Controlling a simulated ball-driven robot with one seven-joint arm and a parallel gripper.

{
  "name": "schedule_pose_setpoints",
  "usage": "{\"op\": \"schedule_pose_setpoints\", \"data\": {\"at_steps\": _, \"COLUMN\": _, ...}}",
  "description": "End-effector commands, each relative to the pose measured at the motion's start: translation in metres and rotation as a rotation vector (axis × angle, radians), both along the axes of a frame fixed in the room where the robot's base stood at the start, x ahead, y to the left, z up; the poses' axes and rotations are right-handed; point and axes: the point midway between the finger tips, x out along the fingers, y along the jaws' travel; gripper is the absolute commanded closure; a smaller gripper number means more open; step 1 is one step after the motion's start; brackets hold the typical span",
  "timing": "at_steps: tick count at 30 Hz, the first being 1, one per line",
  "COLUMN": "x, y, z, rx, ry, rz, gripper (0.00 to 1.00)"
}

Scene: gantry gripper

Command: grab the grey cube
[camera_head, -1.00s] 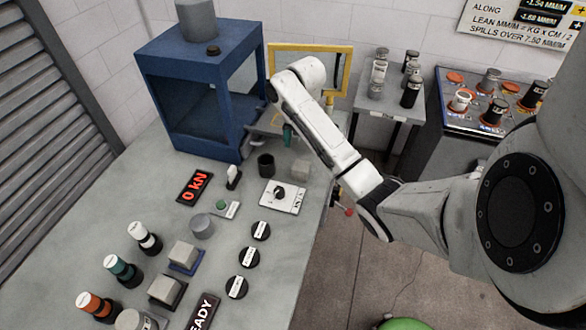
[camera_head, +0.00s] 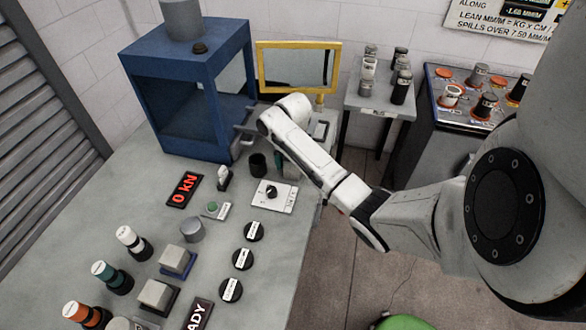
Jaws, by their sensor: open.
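Another grey cube (camera_head: 176,259) sits on a blue pad nearer the front, and one more grey cube (camera_head: 156,292) sits on a dark pad. Both are well away from my gripper.
A black cup (camera_head: 257,165) and a white dial plate (camera_head: 284,204) stand close to my gripper. The blue press (camera_head: 212,100) is behind, with a yellow frame (camera_head: 318,92) to its right. Several dark discs lie along the table's right side.

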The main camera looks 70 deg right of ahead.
Motion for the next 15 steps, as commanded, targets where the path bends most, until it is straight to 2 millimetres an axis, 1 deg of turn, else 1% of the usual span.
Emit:
{"op": "schedule_pose_setpoints", "data": {"at_steps": 6, "x": 0.0, "y": 0.0, "z": -0.0008, "rx": 0.0, "ry": 0.0, "rz": 0.0, "gripper": 0.17}}
{"op": "schedule_pose_setpoints", "data": {"at_steps": 15, "x": 0.0001, "y": 0.0, "z": -0.0005, "rx": 0.0, "ry": 0.0, "rz": 0.0, "gripper": 0.46}}
